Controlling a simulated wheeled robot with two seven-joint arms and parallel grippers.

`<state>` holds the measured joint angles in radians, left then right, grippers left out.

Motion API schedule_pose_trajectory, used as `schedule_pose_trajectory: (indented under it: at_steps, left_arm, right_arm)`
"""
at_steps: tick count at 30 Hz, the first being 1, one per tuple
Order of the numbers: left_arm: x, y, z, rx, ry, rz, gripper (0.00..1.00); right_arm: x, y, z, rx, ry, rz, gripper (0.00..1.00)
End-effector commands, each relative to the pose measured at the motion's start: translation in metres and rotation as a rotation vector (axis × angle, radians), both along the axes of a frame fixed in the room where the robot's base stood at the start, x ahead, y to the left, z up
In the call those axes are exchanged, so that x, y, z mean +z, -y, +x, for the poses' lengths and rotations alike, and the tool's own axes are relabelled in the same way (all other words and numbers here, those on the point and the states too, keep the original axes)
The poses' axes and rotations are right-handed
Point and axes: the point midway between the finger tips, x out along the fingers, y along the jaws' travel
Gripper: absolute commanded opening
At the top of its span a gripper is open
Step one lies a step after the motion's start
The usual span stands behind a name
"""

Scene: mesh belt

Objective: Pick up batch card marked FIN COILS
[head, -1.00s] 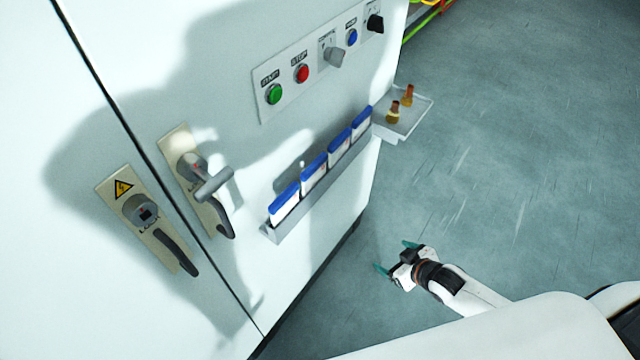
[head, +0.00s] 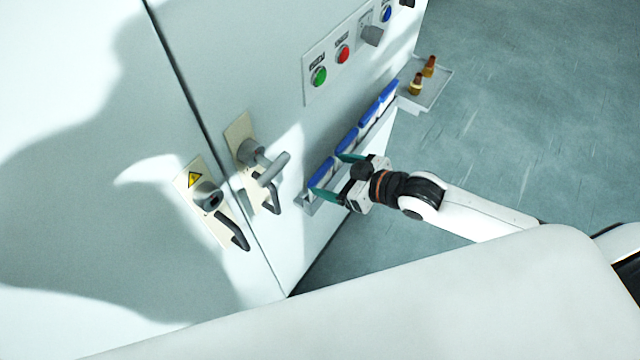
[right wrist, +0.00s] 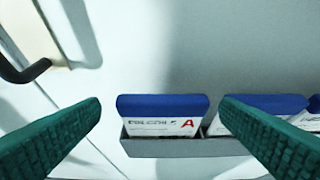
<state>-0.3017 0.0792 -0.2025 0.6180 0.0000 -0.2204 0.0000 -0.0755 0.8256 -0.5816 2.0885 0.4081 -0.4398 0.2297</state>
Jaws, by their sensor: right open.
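Several batch cards with blue tops stand in a grey rack (head: 306,203) on the cabinet front. The nearest card (head: 322,172) is at the rack's left end. In the right wrist view this card (right wrist: 163,118) is white below its blue top, with a red letter A and small print that I cannot read. A second card (right wrist: 270,104) is partly hidden behind a finger. My right gripper (head: 334,174) is open at the left end of the rack. Its green fingers (right wrist: 160,135) are spread to either side of the nearest card, with nothing held. My left gripper is out of view.
A lever handle (head: 272,166) and a dark door handle (head: 232,232) stick out left of the rack. Green (head: 319,76) and red (head: 343,54) buttons sit above it. A small shelf (head: 436,88) with two brown-yellow items juts out beyond the rack's right end.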

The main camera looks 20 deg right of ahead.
Motion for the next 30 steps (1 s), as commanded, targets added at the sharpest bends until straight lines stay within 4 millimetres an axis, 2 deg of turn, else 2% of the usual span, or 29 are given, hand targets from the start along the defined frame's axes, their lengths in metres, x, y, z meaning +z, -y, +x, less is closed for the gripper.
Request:
schedule_pose_trajectory:
  at_steps: [6, 9, 20, 25, 30]
  left_arm:
    - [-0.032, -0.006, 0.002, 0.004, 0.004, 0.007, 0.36]
    - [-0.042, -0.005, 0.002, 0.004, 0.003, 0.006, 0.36]
    - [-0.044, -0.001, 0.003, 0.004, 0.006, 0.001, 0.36]
    - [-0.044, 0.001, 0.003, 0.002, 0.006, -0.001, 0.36]
    - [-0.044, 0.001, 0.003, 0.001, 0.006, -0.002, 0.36]
  right_arm:
    - [-0.019, -0.013, 0.019, -0.001, 0.003, 0.002, 0.85]
    - [-0.025, -0.020, 0.028, 0.000, 0.004, 0.002, 0.85]
    - [-0.025, -0.025, 0.035, 0.000, 0.001, -0.001, 0.85]
    - [-0.025, -0.025, 0.035, 0.000, 0.001, -0.001, 0.59]
    - [-0.025, -0.025, 0.035, 0.000, 0.001, -0.001, 0.57]
